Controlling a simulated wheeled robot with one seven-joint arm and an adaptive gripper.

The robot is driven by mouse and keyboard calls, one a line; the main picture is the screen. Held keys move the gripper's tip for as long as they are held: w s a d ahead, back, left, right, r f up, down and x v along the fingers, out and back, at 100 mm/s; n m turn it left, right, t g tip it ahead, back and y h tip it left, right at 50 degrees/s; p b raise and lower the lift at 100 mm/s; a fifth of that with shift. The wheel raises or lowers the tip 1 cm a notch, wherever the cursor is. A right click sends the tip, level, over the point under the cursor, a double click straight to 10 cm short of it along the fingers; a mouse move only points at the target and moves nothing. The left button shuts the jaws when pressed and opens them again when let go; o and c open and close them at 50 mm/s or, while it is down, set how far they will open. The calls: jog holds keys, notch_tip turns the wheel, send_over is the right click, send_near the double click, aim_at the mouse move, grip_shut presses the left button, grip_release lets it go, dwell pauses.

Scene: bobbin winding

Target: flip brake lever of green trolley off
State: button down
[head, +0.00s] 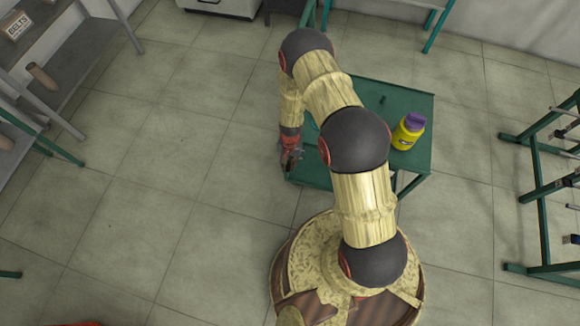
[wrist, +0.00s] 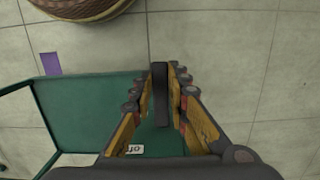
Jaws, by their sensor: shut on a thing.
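The green trolley (head: 405,97) stands behind and partly under my arm in the head view. Its green surface also shows at the left of the wrist view (wrist: 85,108). My gripper (head: 289,160) is at the trolley's left side, by its edge. In the wrist view my gripper (wrist: 162,88) is shut on a dark upright bar, the brake lever (wrist: 160,95). The lever's lower end is hidden.
A yellow bottle (head: 408,132) with a purple lid stands on the trolley top, with a small dark peg (head: 384,99) nearby. A grey shelf (head: 85,60) is at the left and a green rack (head: 540,190) at the right. The floor at left is clear.

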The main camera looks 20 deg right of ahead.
aim_at(290, 164)
jog(key=c, duration=1.7)
grip_release()
jog(key=r, duration=0.8)
jog(key=w+r, duration=0.1)
jog(key=r, duration=0.3)
jog(key=shift+d, duration=0.4)
